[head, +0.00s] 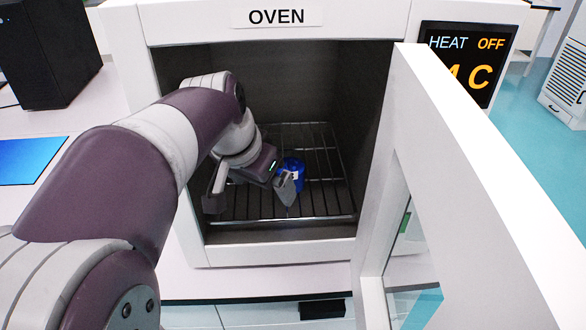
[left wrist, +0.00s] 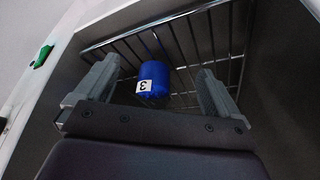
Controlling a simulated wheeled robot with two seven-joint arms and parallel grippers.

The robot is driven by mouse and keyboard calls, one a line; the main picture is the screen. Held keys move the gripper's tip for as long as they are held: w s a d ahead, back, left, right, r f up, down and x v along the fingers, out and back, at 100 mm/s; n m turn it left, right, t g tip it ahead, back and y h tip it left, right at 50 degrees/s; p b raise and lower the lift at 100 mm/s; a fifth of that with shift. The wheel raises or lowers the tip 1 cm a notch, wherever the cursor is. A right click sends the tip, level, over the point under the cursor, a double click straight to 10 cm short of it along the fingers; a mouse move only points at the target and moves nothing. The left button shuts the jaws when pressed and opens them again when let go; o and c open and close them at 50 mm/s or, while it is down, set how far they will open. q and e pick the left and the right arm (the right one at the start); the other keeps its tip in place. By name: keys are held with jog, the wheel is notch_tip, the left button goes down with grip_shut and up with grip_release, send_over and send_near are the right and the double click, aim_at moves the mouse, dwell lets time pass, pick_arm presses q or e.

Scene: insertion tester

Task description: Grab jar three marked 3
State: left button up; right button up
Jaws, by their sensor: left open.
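The blue jar (head: 293,171) stands on the wire rack inside the oven, partly hidden behind my left gripper in the head view. In the left wrist view the jar (left wrist: 152,82) shows a white label with a black 3. My left gripper (head: 253,197) reaches into the oven and is open. In the left wrist view its fingers (left wrist: 157,92) stand apart on either side of the jar, with a gap at each side. I cannot see contact with the jar. My right gripper is not in view.
The oven (head: 190,255) has its door (head: 480,190) swung open to the right. The wire rack (head: 325,200) is bare around the jar. A display (head: 467,60) reads HEAT OFF. The oven's side walls and front sill lie close around my left arm.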

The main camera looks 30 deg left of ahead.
aim_at(285, 157)
pick_arm(q)
jog(key=w+p, duration=0.1)
jog(key=w, duration=0.6)
jog(key=shift+w+d, duration=0.15)
jog(key=shift+w, duration=0.25)
jog(key=b+x, duration=0.1)
jog(key=x, duration=0.4)
jog(key=shift+w+f, duration=0.1)
jog(key=shift+w, duration=0.1)
jog(key=c, duration=1.1)
